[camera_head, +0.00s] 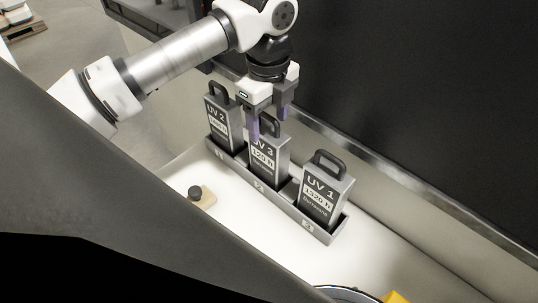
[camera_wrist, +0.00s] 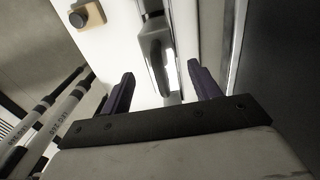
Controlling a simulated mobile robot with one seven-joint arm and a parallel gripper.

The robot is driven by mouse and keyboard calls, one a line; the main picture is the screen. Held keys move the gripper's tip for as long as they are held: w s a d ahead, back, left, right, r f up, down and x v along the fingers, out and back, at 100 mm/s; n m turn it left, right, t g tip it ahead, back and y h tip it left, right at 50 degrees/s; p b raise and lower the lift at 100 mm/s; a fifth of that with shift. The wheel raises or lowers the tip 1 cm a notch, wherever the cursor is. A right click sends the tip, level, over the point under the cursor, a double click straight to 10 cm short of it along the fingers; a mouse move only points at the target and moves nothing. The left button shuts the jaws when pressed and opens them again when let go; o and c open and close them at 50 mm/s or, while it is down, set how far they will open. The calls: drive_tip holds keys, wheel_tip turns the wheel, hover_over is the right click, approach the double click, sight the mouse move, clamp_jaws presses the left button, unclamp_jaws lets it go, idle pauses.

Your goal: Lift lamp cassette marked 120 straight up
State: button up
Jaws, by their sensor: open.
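The lamp cassette marked 120 h (camera_head: 268,160), labelled UV 3, stands upright in the middle slot of a grey rack (camera_head: 272,203). Its dark top handle is partly hidden by my gripper (camera_head: 268,123) in the head view. My gripper is open and empty, pointing down at the top of this cassette. Its purple fingers appear on either side of the handle. In the wrist view, my gripper (camera_wrist: 161,70) shows its fingers apart, with dark handle shapes (camera_wrist: 154,55) in the gap. I cannot tell whether the fingers touch the handle.
Cassette UV 2 (camera_head: 223,122) stands in the far left slot and UV 1 (camera_head: 320,197) in the near right slot, close to the middle one. A small block with a black knob (camera_head: 197,195) sits on the white surface (camera_head: 255,245). A dark wall rises behind the rack.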

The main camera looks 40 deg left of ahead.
wheel_tip(320, 180, down, 5)
drive_tip(key=shift+w+d+b, duration=0.1)
drive_tip(key=shift+b, duration=0.55)
clamp_jaws()
drive_tip(key=shift+r, duration=0.1)
